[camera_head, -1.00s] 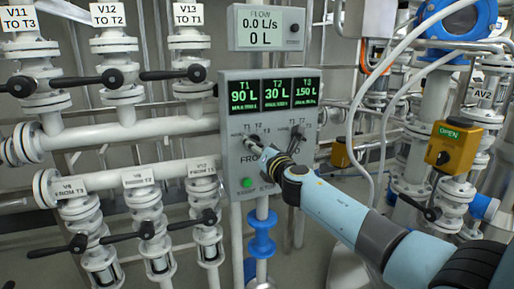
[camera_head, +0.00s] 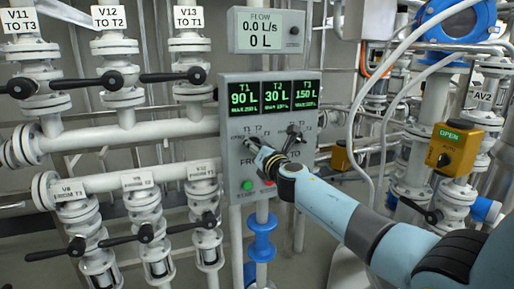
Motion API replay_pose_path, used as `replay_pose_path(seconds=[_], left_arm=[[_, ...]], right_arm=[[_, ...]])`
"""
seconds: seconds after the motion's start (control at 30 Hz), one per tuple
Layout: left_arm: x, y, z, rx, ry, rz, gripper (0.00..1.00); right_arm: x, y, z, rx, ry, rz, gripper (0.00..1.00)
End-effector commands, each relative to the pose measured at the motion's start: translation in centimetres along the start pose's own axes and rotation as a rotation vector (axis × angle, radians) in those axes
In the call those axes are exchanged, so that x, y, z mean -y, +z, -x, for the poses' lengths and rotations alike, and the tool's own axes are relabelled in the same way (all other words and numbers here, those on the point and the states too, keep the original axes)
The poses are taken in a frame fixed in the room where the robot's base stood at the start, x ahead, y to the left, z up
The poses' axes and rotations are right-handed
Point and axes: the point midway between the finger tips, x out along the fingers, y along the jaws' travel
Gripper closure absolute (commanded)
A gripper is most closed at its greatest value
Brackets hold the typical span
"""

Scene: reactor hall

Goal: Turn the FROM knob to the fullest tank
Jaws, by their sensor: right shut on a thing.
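The grey control panel (camera_head: 227,185) carries three tank readouts: T1 90 L (camera_head: 243,94), T2 30 L (camera_head: 274,92) and T3 150 L (camera_head: 306,92). T3 shows the largest number. My right gripper (camera_head: 256,149) reaches in from the right and is shut on the FROM knob (camera_head: 247,142) at the panel's left. The gripper hides most of the knob, so I cannot tell which mark it points to. The TO knob (camera_head: 294,136) is free to its right, its handle tilted. My left gripper is not in view.
A green button (camera_head: 247,185) and a red button (camera_head: 269,185) sit below the knobs. A flow display (camera_head: 266,29) above reads 0.0 L/s and 0 L. White pipes with black valve handles (camera_head: 117,79) fill the left.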

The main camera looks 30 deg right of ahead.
Motion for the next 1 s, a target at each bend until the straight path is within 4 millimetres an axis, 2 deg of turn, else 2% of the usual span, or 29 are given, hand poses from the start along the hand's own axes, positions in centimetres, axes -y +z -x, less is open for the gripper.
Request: replay_pose_path(seconds=[0.37,1.0], left_arm=[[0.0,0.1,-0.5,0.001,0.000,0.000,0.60],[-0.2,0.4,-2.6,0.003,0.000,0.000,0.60]], right_arm=[[0.1,-0.1,0.0,0.000,0.000,-0.106,0.85],[0.2,-0.2,0.0,-0.001,0.000,-0.678,0.85]])
